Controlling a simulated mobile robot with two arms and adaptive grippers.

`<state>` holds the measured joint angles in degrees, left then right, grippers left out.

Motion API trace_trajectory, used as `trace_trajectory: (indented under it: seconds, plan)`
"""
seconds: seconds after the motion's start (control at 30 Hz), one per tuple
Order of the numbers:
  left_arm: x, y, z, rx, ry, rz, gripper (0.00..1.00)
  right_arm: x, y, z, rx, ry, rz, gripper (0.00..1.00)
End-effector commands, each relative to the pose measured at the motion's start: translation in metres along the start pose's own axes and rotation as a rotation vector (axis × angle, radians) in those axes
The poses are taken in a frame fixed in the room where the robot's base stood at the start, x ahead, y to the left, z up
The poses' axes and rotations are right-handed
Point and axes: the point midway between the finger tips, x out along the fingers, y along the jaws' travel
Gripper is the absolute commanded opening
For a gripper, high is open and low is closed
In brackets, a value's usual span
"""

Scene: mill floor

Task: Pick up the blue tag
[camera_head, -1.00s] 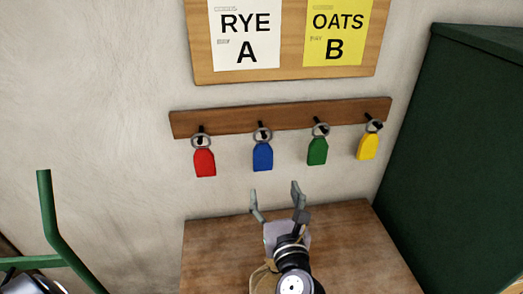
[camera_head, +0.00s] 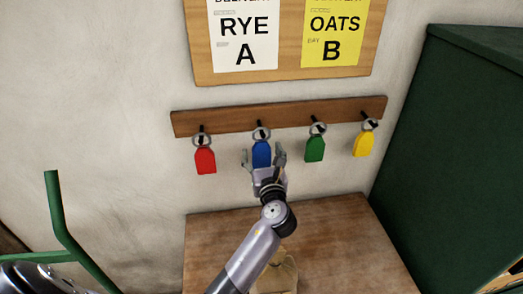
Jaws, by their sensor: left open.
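The blue tag (camera_head: 262,151) hangs by a metal ring from the second peg of a wooden peg rail (camera_head: 285,117) on the wall. My left gripper (camera_head: 263,155) is open, with one finger on each side of the tag in the picture. Whether the fingers touch the tag, or how far they are from it in depth, I cannot tell. The lower end of the tag is partly hidden by the gripper. My right gripper is not in view.
A red tag (camera_head: 205,160) hangs to the left, a green tag (camera_head: 315,149) and a yellow tag (camera_head: 364,144) to the right. Below is a wooden table (camera_head: 340,235) with a tan sack-like object (camera_head: 279,274). A green cabinet (camera_head: 455,150) stands right, a green rail (camera_head: 57,215) left.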

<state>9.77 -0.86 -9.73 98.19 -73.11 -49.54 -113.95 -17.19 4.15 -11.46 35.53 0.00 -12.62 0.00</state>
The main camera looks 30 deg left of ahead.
Motion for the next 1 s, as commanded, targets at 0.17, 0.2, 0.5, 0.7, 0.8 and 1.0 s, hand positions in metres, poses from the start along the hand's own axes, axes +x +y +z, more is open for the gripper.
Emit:
trace_trajectory:
  seconds: [0.17, 0.2, 0.5, 0.7, 0.8, 1.0]
  plan:
    - [0.0123, 0.0004, -0.0001, -0.001, 0.001, 0.001, 0.69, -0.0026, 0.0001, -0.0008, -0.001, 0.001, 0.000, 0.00]
    - [0.0125, 0.0003, -0.0004, -0.001, 0.001, 0.001, 0.69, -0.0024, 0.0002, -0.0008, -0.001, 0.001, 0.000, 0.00]
    - [0.0118, 0.0003, -0.0005, -0.001, 0.001, 0.000, 0.58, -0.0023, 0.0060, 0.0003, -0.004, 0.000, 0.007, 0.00]
    - [0.0117, 0.0002, -0.0005, -0.001, 0.001, 0.000, 0.45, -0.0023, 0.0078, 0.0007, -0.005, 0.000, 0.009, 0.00]
    - [0.0116, 0.0002, -0.0005, -0.001, 0.001, 0.000, 0.39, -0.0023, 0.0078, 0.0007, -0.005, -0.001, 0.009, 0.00]
    - [0.0116, 0.0002, -0.0004, -0.001, 0.001, 0.000, 0.25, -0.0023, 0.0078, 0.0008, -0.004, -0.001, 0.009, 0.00]
